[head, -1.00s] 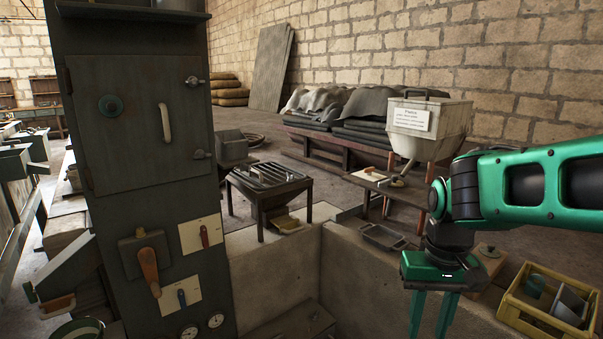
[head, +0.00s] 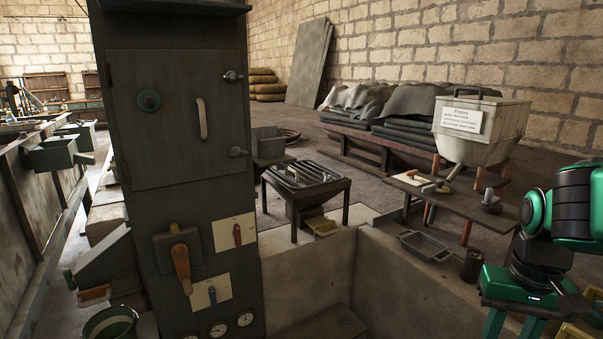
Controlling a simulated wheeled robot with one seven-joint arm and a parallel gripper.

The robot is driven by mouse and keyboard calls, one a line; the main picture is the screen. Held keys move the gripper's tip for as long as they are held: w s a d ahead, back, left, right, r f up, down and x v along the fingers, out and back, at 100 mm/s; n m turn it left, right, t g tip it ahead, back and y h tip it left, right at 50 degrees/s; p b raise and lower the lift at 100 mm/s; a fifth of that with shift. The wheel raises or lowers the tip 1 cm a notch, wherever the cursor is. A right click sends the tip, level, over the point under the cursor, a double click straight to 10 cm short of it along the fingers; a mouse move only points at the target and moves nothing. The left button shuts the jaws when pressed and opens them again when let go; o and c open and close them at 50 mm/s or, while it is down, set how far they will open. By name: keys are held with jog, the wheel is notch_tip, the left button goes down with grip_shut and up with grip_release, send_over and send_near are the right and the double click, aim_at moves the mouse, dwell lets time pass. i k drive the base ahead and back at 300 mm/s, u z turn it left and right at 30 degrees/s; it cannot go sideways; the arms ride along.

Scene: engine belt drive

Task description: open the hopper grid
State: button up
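The hopper grid (head: 300,174) is a set of dark metal bars with a raised handle, lying flat on top of a low four-legged hopper stand (head: 340,188) in the middle of the head view. It looks closed. A yellowish tray (head: 320,227) sits beneath the hopper. My gripper (head: 510,328) is at the lower right, far to the right of the grid and nearer to me. Its green fingers point down and stand apart with nothing seen between them. The fingertips are cut off by the bottom edge.
A tall dark cabinet (head: 180,120) with levers and gauges stands left of the hopper. A low concrete wall (head: 400,290) lies in front. A side table (head: 460,207) and a white labelled bin (head: 482,128) stand to the right. A yellow crate (head: 575,333) is partly visible at bottom right.

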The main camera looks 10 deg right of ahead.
aim_at(285, 173)
jog(key=i, duration=0.95)
jog(key=u, duration=0.1)
